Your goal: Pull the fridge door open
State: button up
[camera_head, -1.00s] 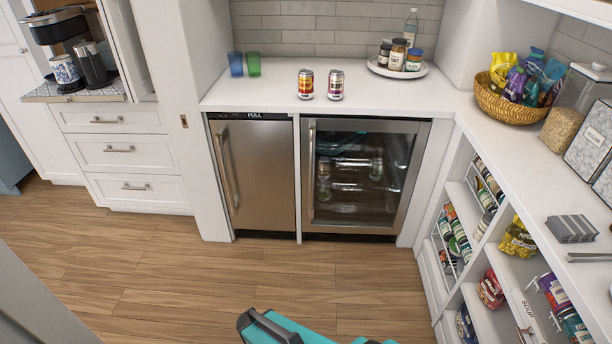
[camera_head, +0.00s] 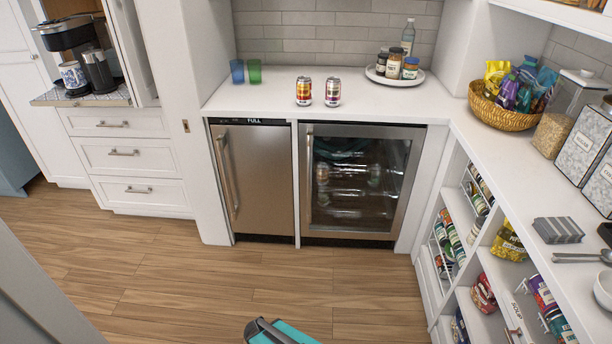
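The fridge with a glass door (camera_head: 358,185) stands under the counter, and its door is shut. Its upright handle (camera_head: 309,175) is on the door's left side. Through the glass, dim shelves and containers show, mixed with a teal reflection near the top. Left of it is a shut stainless-steel door (camera_head: 257,185) with its own upright handle (camera_head: 228,175) on the left and the label FULL above. A teal and black part of my own body shows at the bottom edge, well short of the fridge. My gripper's fingers are not in view.
Two cans (camera_head: 318,92), two cups (camera_head: 246,72) and a tray of jars (camera_head: 370,72) stand on the counter. Open pantry shelves (camera_head: 480,250) line the right side, drawers (camera_head: 124,153) the left. The wooden floor (camera_head: 200,280) before the fridge is clear.

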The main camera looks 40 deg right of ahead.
aim_at(357, 178)
jog(key=z, duration=0.1)
jog(key=i, duration=0.95)
jog(key=u, duration=0.1)
